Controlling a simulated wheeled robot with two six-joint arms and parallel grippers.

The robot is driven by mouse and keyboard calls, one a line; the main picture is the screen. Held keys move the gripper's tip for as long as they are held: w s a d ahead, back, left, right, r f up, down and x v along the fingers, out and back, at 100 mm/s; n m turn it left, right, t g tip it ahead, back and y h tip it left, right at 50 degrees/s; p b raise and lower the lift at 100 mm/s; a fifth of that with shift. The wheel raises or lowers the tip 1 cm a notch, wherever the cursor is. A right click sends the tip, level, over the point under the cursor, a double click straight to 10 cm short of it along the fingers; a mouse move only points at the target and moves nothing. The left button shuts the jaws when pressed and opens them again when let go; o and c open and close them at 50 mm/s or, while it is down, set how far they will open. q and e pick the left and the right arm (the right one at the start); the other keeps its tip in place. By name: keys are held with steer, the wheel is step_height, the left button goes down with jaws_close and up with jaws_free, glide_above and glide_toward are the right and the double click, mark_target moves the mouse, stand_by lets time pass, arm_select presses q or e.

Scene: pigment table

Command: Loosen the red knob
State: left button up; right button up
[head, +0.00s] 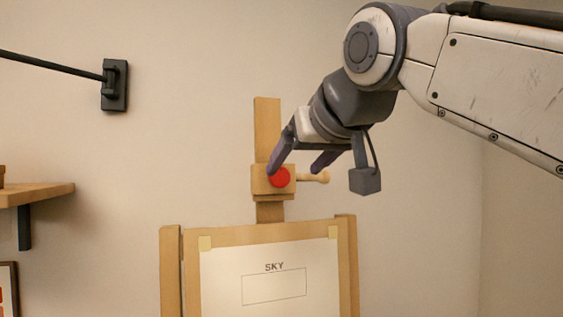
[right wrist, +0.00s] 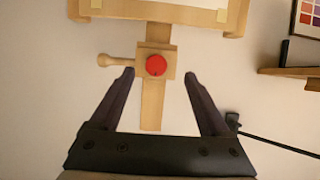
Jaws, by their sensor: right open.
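The red knob (head: 279,177) is a round disc on the front of a wooden clamp block (head: 259,181) at the top of an easel. It also shows in the right wrist view (right wrist: 156,65), between and beyond the fingertips. My right gripper (head: 296,170) is open and empty, its two fingers pointing at the block. In the right wrist view the right gripper (right wrist: 160,74) has a finger on either side of the block, with gaps, and nothing is between them. In the head view one fingertip overlaps the block's left part beside the knob. Contact cannot be told. My left gripper is out of view.
A wooden peg (head: 316,177) sticks out to the right of the block. Below, the easel (head: 171,270) holds a white sheet (head: 225,275) marked SKY. A wooden shelf (head: 45,194) and a black wall bracket (head: 115,85) are at the left. The wall around the block is bare.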

mark_target(281, 173)
steer(key=shift+t, duration=0.3)
steer(key=p+x, duration=0.1)
steer(key=x, duration=0.2)
steer(key=r+p+x, duration=0.1)
steer(key=x, duration=0.2)
steer(key=w+r+p+x, duration=0.1)
steer(key=x, duration=0.2)
steer(key=shift+f, duration=0.1)
jaws_close()
